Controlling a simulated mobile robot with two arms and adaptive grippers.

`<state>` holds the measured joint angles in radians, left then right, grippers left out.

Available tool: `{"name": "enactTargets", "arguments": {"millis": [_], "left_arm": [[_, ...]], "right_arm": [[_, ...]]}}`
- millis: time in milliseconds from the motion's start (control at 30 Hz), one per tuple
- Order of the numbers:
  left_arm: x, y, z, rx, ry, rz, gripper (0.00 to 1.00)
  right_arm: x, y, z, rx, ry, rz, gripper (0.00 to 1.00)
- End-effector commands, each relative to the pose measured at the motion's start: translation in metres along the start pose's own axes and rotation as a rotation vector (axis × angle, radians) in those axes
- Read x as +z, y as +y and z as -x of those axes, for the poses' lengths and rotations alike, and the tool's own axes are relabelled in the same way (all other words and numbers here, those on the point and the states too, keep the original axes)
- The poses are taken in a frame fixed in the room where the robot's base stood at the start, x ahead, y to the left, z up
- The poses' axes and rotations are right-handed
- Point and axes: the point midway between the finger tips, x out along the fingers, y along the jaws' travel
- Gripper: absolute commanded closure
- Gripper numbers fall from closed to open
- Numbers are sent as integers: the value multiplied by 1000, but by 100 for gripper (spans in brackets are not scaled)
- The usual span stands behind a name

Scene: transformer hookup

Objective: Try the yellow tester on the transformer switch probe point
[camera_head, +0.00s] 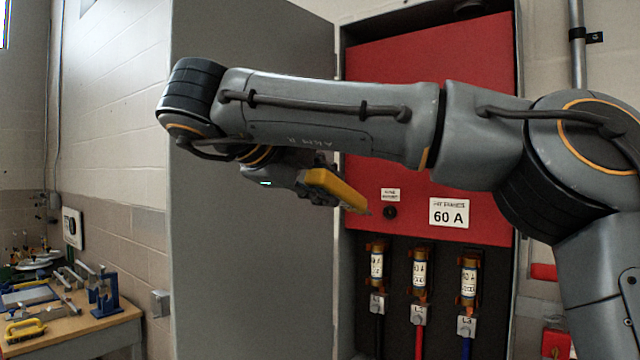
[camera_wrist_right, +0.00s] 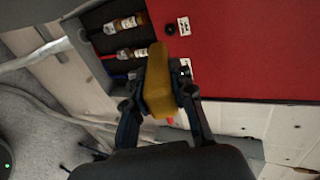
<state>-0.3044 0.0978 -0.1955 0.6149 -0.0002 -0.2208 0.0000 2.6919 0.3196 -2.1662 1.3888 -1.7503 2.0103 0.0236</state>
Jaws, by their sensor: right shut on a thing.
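The yellow tester (camera_head: 340,190) is held in my right gripper (camera_head: 314,188), in front of the open cabinet. Its narrow tip points right and slightly down, toward the red panel. A black round point (camera_head: 390,212), likely the switch probe point, sits on the red panel under a small white label. In the head view the tip ends just left of it; I cannot tell the depth gap. In the right wrist view the yellow tester (camera_wrist_right: 158,82) lies between the two dark fingers, and the black round point (camera_wrist_right: 170,29) shows beyond its far end, apart from it. My left gripper is not in view.
Below the red panel (camera_head: 430,110) are several brown fuses (camera_head: 419,275) above black, red and blue cables. The grey cabinet door (camera_head: 250,260) stands open at the left. A wooden bench (camera_head: 80,325) with tools is at the far left.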

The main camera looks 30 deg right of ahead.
Motion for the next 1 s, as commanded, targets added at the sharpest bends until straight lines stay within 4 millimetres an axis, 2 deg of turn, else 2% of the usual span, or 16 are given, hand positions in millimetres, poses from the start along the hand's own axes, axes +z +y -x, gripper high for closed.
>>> {"name": "enactTargets", "arguments": {"millis": [133,400,633,1000], "left_arm": [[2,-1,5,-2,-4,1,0],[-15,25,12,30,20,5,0],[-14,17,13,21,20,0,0],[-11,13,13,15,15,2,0]], "right_arm": [[0,-7,-15,3,1,-1,100],[0,-16,-36,3,0,1,100],[0,-19,-44,1,0,-1,100],[0,-19,-45,0,0,0,100]]}}
